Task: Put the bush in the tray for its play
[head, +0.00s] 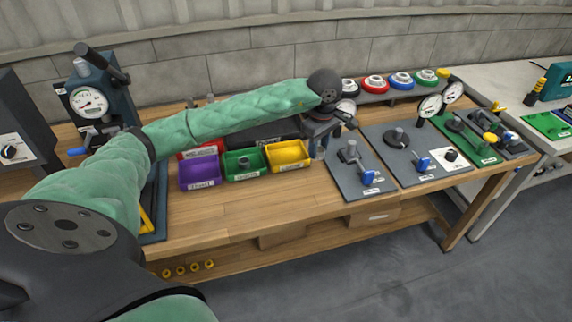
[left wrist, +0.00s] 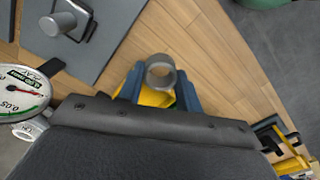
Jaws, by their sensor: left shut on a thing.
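My left gripper (head: 318,146) is over the bench, just right of the yellow tray. In the left wrist view its blue fingers (left wrist: 160,92) are shut on a grey ring-shaped bush (left wrist: 162,84), whose open end faces the camera. Something yellow shows between and below the fingers. The bush cannot be made out in the head view. A purple tray (head: 200,186), a green tray (head: 245,178) and a yellow tray (head: 290,166) stand in a row, labels in front. A small dark part lies in the green tray. My right gripper is not in view.
A red tray (head: 190,154) stands behind the purple one. Right of my gripper, a grey plate (head: 352,190) carries a post and a blue clamp. More fixture plates and dial gauges (head: 430,106) stand farther right. The bench front (head: 260,215) is clear.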

